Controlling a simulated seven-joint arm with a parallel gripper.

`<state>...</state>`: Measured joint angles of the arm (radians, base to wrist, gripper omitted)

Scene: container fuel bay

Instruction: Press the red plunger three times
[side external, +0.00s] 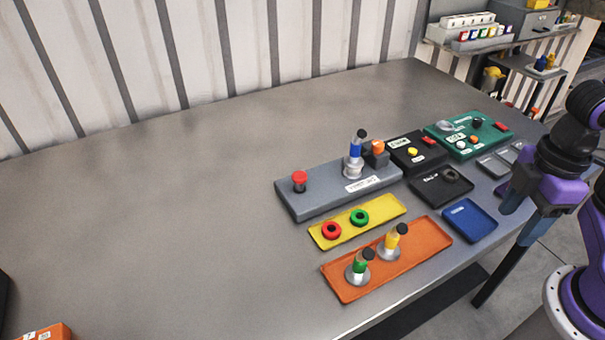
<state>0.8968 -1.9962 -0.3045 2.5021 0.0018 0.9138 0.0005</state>
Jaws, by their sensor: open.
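The red plunger (299,178) is a round red cap standing up at the left end of a long grey panel (325,199). Nothing touches it. My gripper (522,212) is at the right edge of the picture, by the table's front right edge, pointing down. It is far to the right of the plunger, past the trays. Its fingers are apart and I see nothing between them.
A blue-banded vial (355,150) stands on the panel's right half, beside an orange-topped block (377,148). In front lie a yellow tray (390,210) with two rings and an orange tray (425,243) with two vials. The table's left side is clear.

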